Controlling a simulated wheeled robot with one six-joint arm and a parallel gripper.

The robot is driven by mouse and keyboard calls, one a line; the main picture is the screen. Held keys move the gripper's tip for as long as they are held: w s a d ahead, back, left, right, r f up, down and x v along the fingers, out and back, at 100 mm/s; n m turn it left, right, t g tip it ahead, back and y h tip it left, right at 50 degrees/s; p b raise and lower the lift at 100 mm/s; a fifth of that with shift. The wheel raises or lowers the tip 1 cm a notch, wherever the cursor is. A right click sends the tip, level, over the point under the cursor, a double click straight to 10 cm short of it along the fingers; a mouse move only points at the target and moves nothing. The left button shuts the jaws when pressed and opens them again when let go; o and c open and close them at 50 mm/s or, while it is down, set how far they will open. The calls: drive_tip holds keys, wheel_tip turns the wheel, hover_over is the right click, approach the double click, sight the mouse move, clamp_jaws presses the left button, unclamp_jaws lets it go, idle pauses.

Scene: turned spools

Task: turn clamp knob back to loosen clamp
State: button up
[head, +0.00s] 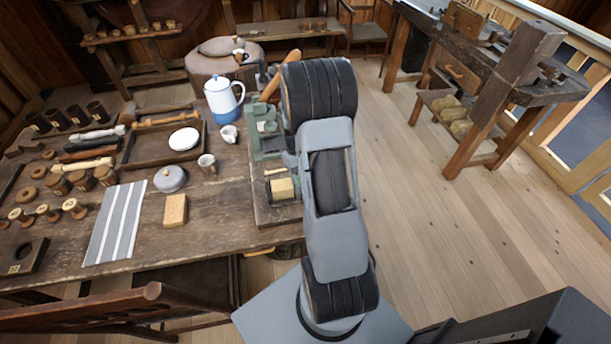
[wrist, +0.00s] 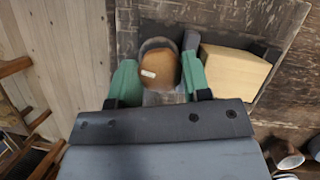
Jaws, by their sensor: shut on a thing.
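In the wrist view, a brown wooden clamp knob (wrist: 158,64) with a small pale mark on its face sits between the two green fingers of my gripper (wrist: 158,78). The fingers are shut on it from left and right. A pale wooden block (wrist: 232,68) is just right of the knob and the right finger. In the head view, the same pale block (head: 283,188) shows at the table's right end, beside my arm. My arm hides the knob and my gripper there. Whether the clamp is tight cannot be seen.
A green metal fixture (head: 262,141) stands behind the block. To the left on the table (head: 215,232) are a blue and white pot (head: 224,98), mugs, a tray (head: 138,160), a striped cloth (head: 113,225) and several spools. Open floor (head: 440,230) lies right of my arm.

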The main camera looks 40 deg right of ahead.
drive_tip(key=shift+s, duration=0.1)
drive_tip(key=o, duration=0.9)
drive_tip(key=shift+r, duration=0.1)
drive_tip(key=p+v, duration=0.5)
drive_tip(key=v, duration=0.3)
drive_tip(key=shift+p, duration=0.4)
drive_tip(key=shift+d, duration=0.1)
